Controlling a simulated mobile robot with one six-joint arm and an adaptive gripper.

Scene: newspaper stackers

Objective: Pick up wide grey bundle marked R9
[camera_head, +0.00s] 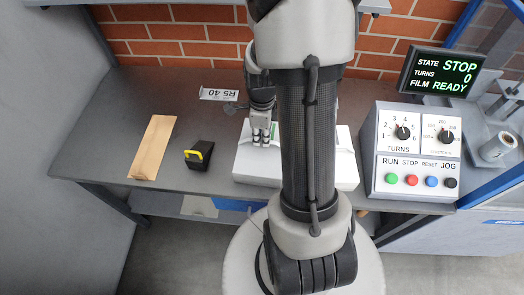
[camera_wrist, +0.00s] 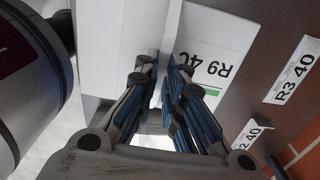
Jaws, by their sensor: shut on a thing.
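The wide pale grey bundle marked R9 (camera_head: 344,172) lies on the bench, its middle hidden behind my arm in the head view. In the wrist view the bundle (camera_wrist: 103,45) fills the upper left, and its white label (camera_wrist: 215,62) reads R9 40. My gripper (camera_head: 262,138) is at the bundle's left part, pointing down. In the wrist view my gripper (camera_wrist: 162,78) has its fingertips close together on a raised narrow part beside the label, shut on the bundle. The exact contact is partly hidden by the fingers. I cannot tell whether the bundle is off the bench.
A tan flat package (camera_head: 154,148) and a black tool with a yellow handle (camera_head: 200,154) lie to the left. An R5 40 label (camera_head: 219,95) is behind. A control box (camera_head: 413,150) stands at right. An R3 40 label (camera_wrist: 296,75) shows in the wrist view.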

